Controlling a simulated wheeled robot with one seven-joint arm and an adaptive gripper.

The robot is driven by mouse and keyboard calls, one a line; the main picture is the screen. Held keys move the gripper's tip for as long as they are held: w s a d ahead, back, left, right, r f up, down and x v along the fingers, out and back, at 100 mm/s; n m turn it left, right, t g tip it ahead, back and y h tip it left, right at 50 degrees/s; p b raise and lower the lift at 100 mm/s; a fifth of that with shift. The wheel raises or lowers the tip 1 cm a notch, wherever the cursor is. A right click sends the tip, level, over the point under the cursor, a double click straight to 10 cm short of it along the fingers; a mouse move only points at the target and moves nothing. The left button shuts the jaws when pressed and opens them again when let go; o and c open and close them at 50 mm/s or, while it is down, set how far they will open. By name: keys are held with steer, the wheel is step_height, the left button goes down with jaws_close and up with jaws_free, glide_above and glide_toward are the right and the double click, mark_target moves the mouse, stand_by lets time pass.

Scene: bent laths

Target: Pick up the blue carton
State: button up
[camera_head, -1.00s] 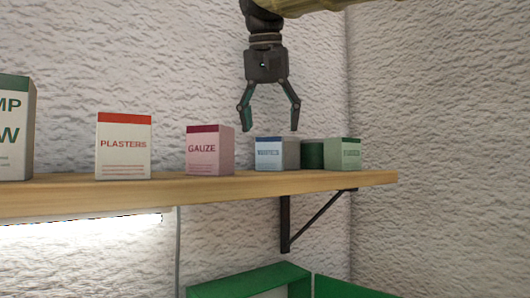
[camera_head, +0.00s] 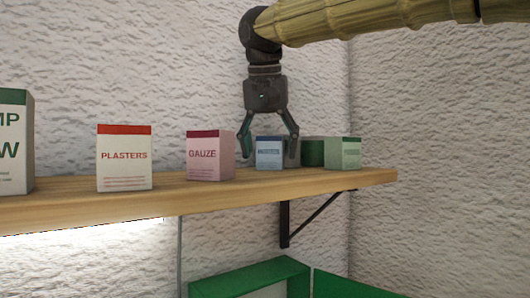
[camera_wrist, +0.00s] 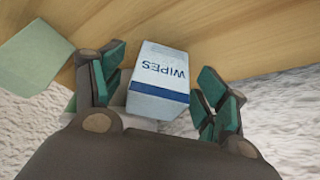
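The blue carton (camera_head: 269,153), a small pale blue box with a dark blue band and the word WIPES, stands upright on the shelf. My gripper (camera_head: 269,155) is open and points down over it, one finger at each side. In the wrist view the blue carton (camera_wrist: 158,82) lies between the fingers of my gripper (camera_wrist: 160,95), with a gap on both sides. In the head view the fingers partly cover the carton's edges.
On the wooden shelf (camera_head: 215,192), the pink GAUZE box (camera_head: 205,157) stands left of the carton. A dark green item (camera_head: 313,152) and a pale green box (camera_head: 345,153) stand close on the right. The PLASTERS box (camera_head: 124,158) is further left. A rough wall is behind.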

steer(key=c, duration=0.9)
steer(key=shift+r, duration=0.1)
